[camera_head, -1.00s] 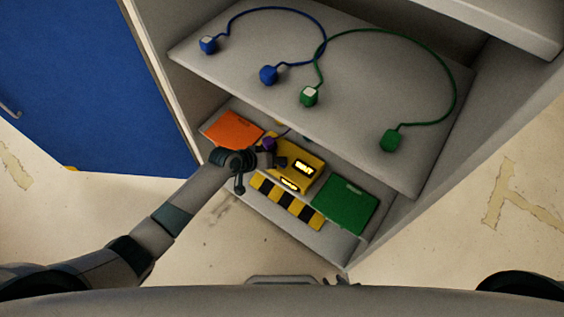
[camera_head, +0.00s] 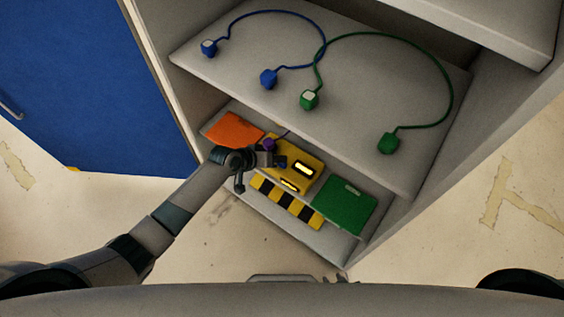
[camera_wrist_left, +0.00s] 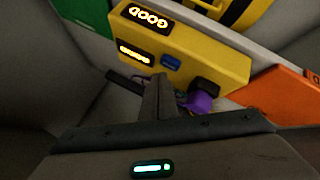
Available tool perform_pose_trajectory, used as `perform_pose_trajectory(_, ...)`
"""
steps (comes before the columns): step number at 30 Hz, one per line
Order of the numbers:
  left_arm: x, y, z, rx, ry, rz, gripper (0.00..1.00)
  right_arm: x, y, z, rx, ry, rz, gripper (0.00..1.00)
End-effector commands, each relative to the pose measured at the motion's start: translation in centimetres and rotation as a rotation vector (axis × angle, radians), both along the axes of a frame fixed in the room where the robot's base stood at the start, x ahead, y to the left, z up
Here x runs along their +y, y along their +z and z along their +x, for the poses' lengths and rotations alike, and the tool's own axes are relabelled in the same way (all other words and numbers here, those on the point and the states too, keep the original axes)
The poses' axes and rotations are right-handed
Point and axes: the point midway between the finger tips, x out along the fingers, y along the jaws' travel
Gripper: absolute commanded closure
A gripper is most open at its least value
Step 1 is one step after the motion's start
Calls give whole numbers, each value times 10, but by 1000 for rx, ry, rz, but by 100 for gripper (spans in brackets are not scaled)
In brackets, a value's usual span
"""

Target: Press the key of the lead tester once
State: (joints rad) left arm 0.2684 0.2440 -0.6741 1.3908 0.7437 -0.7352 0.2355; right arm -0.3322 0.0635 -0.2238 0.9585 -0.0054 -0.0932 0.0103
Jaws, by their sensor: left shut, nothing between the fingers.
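The lead tester is a yellow box (camera_head: 311,161) on the lower shelf. It also shows in the left wrist view (camera_wrist_left: 220,68), with a lit display (camera_wrist_left: 148,18) reading GOOD upside down and a second lit strip (camera_wrist_left: 134,53) too small to read. Its blue key (camera_wrist_left: 170,62) is clear of cover. A purple plug (camera_wrist_left: 199,103) sits at the dark socket (camera_wrist_left: 205,86) on the tester's end. My left gripper (camera_wrist_left: 160,78) is shut and empty, its fingertips close to the key with a small gap in the picture; contact cannot be told. My right gripper is not in view.
An orange panel (camera_head: 234,130) and a green panel (camera_head: 345,206) flank the tester. A black-and-yellow striped strip (camera_head: 287,201) lies in front. The upper shelf (camera_head: 345,110) overhangs behind, bearing a blue lead (camera_head: 269,79) and a green lead (camera_head: 389,143). A blue door (camera_head: 80,90) stands open left.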

Motion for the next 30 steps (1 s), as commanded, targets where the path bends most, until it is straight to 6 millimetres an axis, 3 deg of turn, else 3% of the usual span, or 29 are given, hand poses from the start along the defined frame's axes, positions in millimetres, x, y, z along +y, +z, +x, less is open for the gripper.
perform_pose_trajectory(8,0,3,0,0,0,0,100,0,2,0,0,0,0,69)
perform_pose_trajectory(24,0,45,0,0,0,0,100,0,43,0,0,0,0,69)
perform_pose_trajectory(30,0,51,0,0,0,0,100,0,49,0,0,0,0,69)
